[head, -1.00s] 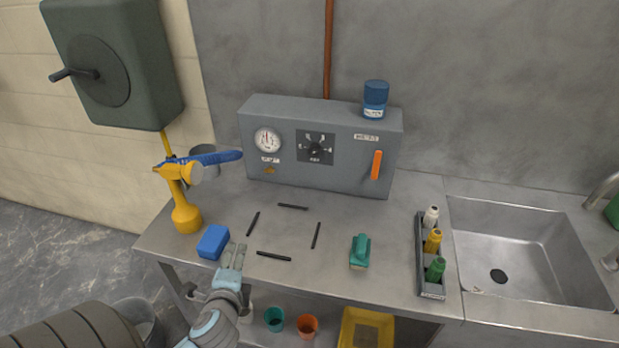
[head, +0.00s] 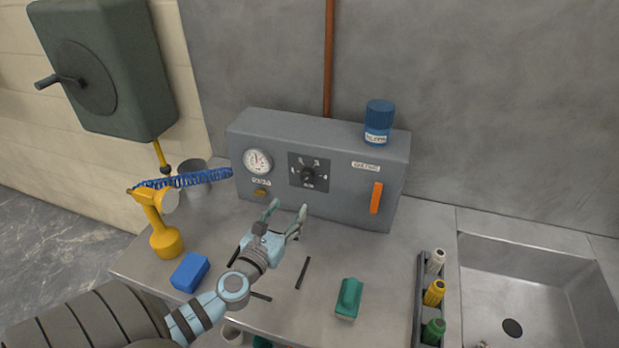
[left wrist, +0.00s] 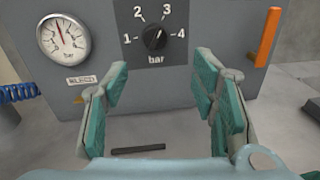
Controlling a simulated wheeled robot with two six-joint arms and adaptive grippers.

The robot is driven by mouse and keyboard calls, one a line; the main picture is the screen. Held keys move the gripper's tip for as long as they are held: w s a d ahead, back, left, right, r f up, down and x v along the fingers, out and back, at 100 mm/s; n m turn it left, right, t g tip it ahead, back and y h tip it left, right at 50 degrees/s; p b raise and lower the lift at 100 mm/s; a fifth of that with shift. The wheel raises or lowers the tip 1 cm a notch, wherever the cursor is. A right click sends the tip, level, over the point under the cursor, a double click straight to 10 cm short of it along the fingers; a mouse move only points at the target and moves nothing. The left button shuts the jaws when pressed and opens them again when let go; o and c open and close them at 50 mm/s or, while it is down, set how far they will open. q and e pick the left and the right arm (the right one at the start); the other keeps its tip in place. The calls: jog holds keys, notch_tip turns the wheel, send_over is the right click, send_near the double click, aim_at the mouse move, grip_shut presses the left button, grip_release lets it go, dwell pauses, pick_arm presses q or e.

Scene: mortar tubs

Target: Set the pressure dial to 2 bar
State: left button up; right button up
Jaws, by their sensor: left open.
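The pressure dial (head: 308,175) is a black knob on a dark square plate on the front of the grey control box (head: 240,143). In the left wrist view the dial (left wrist: 155,38) has the numbers 1, 2, 3 and 4 around it and "bar" below. Its exact setting is hard to read; a light mark shows near its upper right. My left gripper (head: 287,209) is open and empty, in front of and below the dial, not touching it. In the left wrist view its teal-padded fingers (left wrist: 160,78) stand apart below the knob. My right gripper is not in view.
A round gauge (head: 257,161) sits left of the dial and an orange lever (head: 376,198) right of it.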

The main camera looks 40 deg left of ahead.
aim_at(304, 181)
pick_arm(q)
jog(key=x, duration=1.1)
jog(key=shift+w+a, duration=0.2)
jog(key=shift+a, duration=0.25)
jog(key=shift+s+r, duration=0.15)
jog(key=shift+s, duration=0.2)
jog(key=shift+c, duration=1.2)
jog(key=c, duration=0.9)
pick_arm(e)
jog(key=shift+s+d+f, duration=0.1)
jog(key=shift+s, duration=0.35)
